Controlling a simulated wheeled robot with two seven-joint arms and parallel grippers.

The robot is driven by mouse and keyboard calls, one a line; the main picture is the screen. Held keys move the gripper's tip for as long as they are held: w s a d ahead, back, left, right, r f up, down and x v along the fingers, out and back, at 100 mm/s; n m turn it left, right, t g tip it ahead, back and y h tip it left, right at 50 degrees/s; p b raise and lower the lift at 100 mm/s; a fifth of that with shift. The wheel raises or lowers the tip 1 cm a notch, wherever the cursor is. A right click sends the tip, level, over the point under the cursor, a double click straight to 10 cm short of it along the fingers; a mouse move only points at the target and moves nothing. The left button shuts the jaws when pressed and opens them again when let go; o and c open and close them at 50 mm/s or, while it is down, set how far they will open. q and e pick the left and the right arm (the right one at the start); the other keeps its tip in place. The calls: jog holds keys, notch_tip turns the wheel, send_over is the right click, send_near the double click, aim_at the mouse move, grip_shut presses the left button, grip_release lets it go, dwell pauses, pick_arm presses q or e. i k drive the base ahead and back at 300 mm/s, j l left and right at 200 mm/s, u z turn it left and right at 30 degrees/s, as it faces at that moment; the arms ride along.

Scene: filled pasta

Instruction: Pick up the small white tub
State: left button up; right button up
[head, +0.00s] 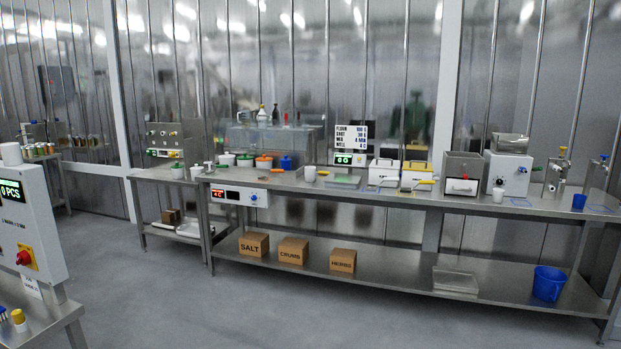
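Several small white containers are in the head view, and I cannot tell for sure which is the small white tub. One small white tub (310,174) stands upright on the long steel bench, left of a flat greenish tray. Another small white cup (498,194) stands in front of the grey machine at the right. A third white container (196,173) is near the left end of the bench. A white round tub (11,154) sits on top of the control cabinet at far left. Neither of my grippers is in view.
The steel bench (340,190) holds pots with coloured lids, a scale with a green display (350,159), white boxes and machines. Its lower shelf carries cardboard boxes (254,245) and a blue bucket (549,283). The control cabinet (30,220) stands close at left. The grey floor (180,300) is clear.

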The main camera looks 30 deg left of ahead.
aim_at(309, 172)
jog(key=i+j+u, duration=0.35)
jog(key=i, duration=0.65)
jog(key=i+u, duration=0.4)
jog(key=i, duration=0.6)
